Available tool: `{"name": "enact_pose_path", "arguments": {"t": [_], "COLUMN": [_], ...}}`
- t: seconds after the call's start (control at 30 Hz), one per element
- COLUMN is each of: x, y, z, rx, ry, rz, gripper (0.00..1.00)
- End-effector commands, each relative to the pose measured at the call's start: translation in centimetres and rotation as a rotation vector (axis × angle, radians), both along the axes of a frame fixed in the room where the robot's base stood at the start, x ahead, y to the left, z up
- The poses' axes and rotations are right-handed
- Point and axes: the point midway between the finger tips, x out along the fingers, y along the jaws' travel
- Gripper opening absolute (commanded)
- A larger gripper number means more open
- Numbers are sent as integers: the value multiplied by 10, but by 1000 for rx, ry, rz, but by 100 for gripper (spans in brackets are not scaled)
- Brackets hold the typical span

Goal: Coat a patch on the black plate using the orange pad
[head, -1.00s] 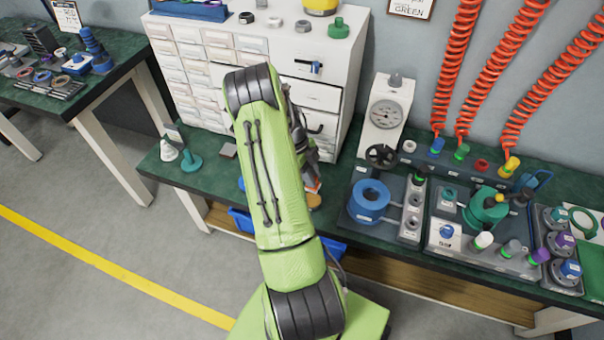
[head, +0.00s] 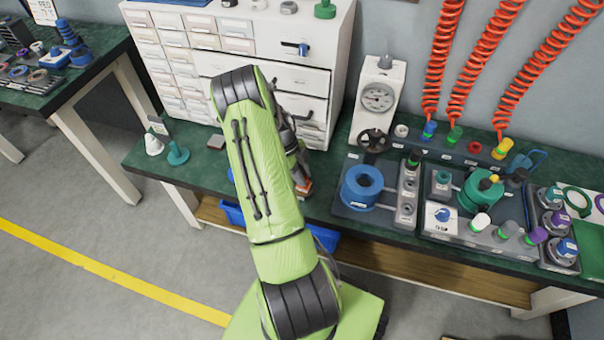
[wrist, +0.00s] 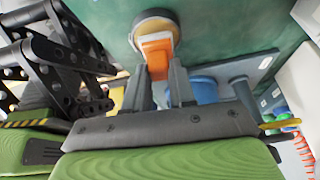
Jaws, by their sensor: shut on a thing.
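My gripper (wrist: 160,78) is shut on the orange pad (wrist: 157,52), which sticks out beyond the fingertips in the wrist view. The pad's far end overlaps a round tan dish with a dark rim (wrist: 149,22); I cannot tell whether they touch. In the head view the orange pad (head: 304,187) shows as a small patch at the right side of my green arm, low near the bench's front edge. My arm hides most of the gripper there.
The white drawer cabinet (head: 262,65) stands behind my arm. A blue ring fixture (head: 362,188) and a gauge stand (head: 378,97) are to the right.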

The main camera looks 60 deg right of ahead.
Motion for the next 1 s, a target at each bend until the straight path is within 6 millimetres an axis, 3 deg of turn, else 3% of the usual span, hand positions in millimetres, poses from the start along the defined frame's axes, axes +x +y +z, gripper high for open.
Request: {"name": "enact_pose_path", "arguments": {"t": [1.0], "x": [0], "y": [0], "z": [-9], "rx": [0], "ry": [0], "rz": [0], "gripper": [0]}}
